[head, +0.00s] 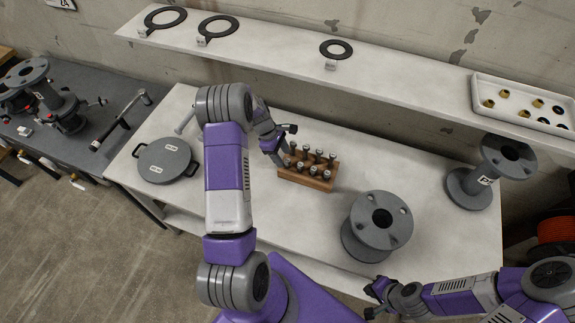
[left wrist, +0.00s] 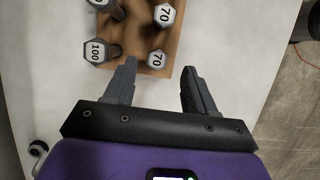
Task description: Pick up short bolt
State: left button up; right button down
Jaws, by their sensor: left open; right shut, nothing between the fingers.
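A wooden block (head: 305,181) on the white table holds several upright dark bolts with pale heads. In the left wrist view, two bolt heads read 70, a nearer one (left wrist: 156,58) and a farther one (left wrist: 164,15). A bolt head reading 100 (left wrist: 96,50) is to their left. My left gripper (head: 284,154) is at the block's left end in the head view. In the left wrist view it (left wrist: 159,68) is open, with the nearer 70 head just past and between its fingertips, not gripped. My right gripper (head: 372,298) is shut and empty by the table's front edge.
A grey flanged pipe spool (head: 378,226) stands right of the block, another (head: 489,172) farther right. A round grey cover (head: 164,160) lies at the left. A shelf (head: 270,58) with black rings and a white tray (head: 524,104) runs behind.

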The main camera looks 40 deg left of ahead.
aim_at(287, 160)
pick_arm(q)
jog(key=x, duration=0.4)
jog(key=shift+w+d, duration=0.15)
jog(key=shift+w, duration=0.1)
grip_shut()
